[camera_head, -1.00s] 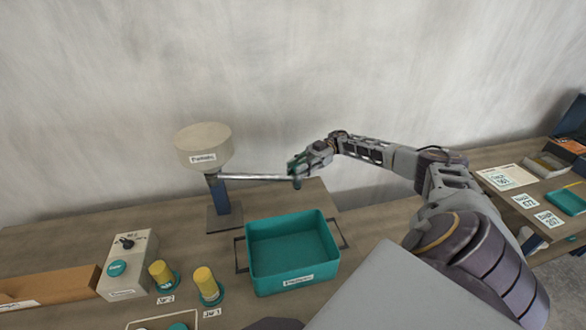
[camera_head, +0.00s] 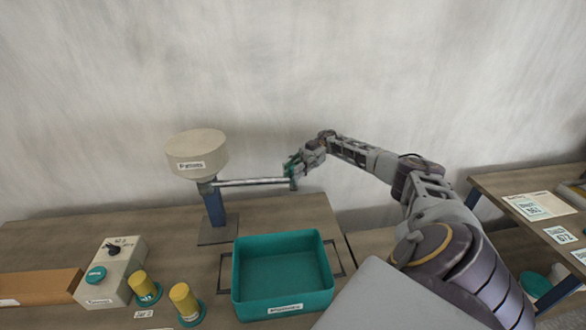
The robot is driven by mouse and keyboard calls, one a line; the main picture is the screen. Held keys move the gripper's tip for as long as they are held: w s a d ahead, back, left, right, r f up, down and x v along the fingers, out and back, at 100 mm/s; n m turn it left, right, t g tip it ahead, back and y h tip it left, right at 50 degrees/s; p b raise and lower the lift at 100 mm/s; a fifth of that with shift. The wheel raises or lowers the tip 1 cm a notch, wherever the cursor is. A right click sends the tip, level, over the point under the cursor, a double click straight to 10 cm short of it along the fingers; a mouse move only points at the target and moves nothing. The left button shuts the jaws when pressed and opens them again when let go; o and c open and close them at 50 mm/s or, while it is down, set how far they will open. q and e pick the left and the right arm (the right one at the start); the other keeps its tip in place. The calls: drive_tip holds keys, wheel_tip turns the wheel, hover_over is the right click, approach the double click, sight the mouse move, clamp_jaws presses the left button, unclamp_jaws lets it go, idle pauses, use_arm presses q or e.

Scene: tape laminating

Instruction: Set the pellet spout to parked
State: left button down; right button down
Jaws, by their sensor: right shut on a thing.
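The pellet hopper (camera_head: 197,150), a beige drum labelled Pellets, stands on a blue post at the back of the table. Its spout (camera_head: 250,182) is a thin grey tube that reaches to the right from under the drum, above and behind the teal bin. My right gripper (camera_head: 293,176) is at the spout's right end and is shut on it. The fingers partly hide the spout's tip. My left gripper is not in view.
A teal bin (camera_head: 237,285) with side handles stands in front of the post. A grey control box (camera_head: 118,262), two yellow-topped jars (camera_head: 184,298) and a brown carton (camera_head: 40,285) are at left. Another table (camera_head: 490,182) stands at right, past a gap.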

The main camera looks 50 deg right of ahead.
drive_tip(key=shift+w+d+r, duration=0.1)
drive_tip(key=shift+r, duration=0.05)
drive_tip(key=c, duration=1.5)
unclamp_jaws()
drive_tip(key=shift+c, duration=0.2)
drive_tip(key=o, duration=0.4)
drive_tip(key=shift+w+d, duration=0.1)
drive_tip(key=shift+w, duration=0.05)
drive_tip(key=shift+r, duration=4.9)
